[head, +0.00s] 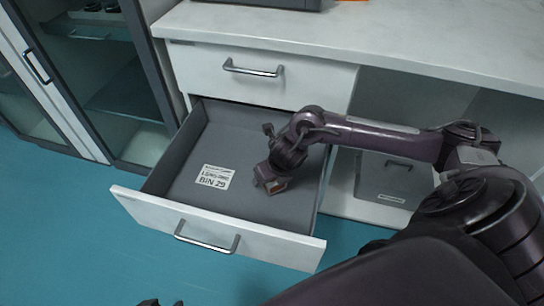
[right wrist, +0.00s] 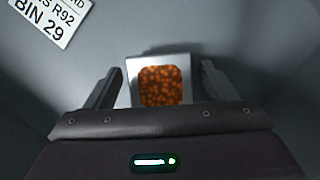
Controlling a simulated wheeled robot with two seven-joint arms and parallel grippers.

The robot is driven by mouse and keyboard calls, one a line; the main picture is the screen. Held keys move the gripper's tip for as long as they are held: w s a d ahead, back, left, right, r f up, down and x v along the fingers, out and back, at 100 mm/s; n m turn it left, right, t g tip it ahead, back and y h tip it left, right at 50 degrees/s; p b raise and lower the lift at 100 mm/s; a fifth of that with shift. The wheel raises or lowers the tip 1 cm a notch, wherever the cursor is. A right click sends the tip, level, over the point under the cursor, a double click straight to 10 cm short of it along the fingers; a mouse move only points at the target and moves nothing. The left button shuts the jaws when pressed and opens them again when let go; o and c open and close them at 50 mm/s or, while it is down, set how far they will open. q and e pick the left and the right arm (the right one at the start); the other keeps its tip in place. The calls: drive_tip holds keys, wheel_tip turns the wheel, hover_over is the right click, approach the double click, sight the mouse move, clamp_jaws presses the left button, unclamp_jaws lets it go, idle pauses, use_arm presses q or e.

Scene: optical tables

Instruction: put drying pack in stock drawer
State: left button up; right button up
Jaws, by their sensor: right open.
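The drying pack (right wrist: 160,82), a pale square packet with a window of orange beads, lies between my right gripper's fingers with a gap on each side. A bit of it shows in the head view (head: 279,186), low inside the open stock drawer (head: 218,231). It appears to be on the drawer's grey floor, but contact is hard to judge. My right gripper (head: 270,184) is open and reaches down into the drawer's right part; it also shows in the right wrist view (right wrist: 160,85). Only dark tips of my left gripper (head: 162,302) show at the bottom edge.
A label (head: 214,177) reading "BIN 29" is on the drawer floor, left of the pack. A closed drawer (head: 262,75) sits above, under the white worktop (head: 370,35). A grey bin (head: 388,180) stands right of the drawer. A glass cabinet (head: 105,80) stands left.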

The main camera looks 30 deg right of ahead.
drive_tip(key=shift+r, duration=0.25)
use_arm(q)
drive_tip(key=a+g+p, duration=0.1)
drive_tip(key=s+a+g+y+p, duration=0.1)
drive_tip(key=a+p, duration=0.1)
drive_tip(key=s+a+r+n+y+p, duration=0.1)
drive_tip(key=a, duration=0.1)
drive_tip(key=shift+s+a+r+g, duration=0.1)
drive_tip(key=shift+a+g, duration=0.05)
drive_tip(key=shift+g, duration=0.25)
use_arm(e)
drive_tip(key=v, duration=1.1)
drive_tip(key=shift+s+r, duration=0.15)
drive_tip(key=shift+r, duration=0.1)
use_arm(q)
drive_tip(key=shift+p, duration=0.3)
